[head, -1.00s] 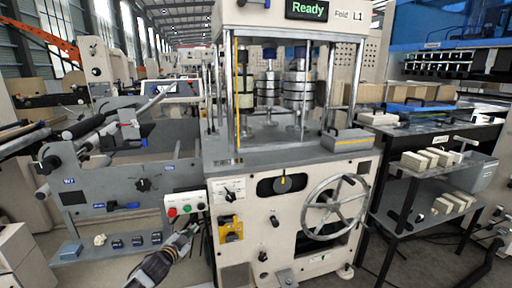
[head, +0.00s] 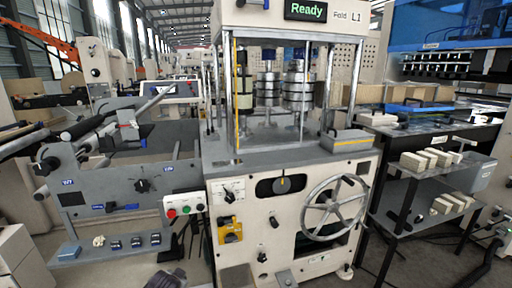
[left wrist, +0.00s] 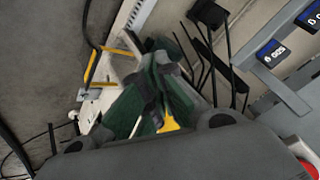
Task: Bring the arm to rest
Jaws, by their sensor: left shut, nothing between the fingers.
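My left arm shows only as a dark tip (head: 167,279) at the bottom edge of the head view, left of the cream machine (head: 290,215). In the left wrist view my left gripper (left wrist: 150,100) is shut, with nothing held. Its fingers with green pads are over the floor area and blurred cables behind them. My right gripper is in neither view.
A button box (head: 185,204) with red, white and green buttons sits between the grey unwind stand (head: 120,185) and the cream machine. A handwheel (head: 334,207) is on the machine's front. A black shelf rack (head: 425,190) with pale blocks stands at right.

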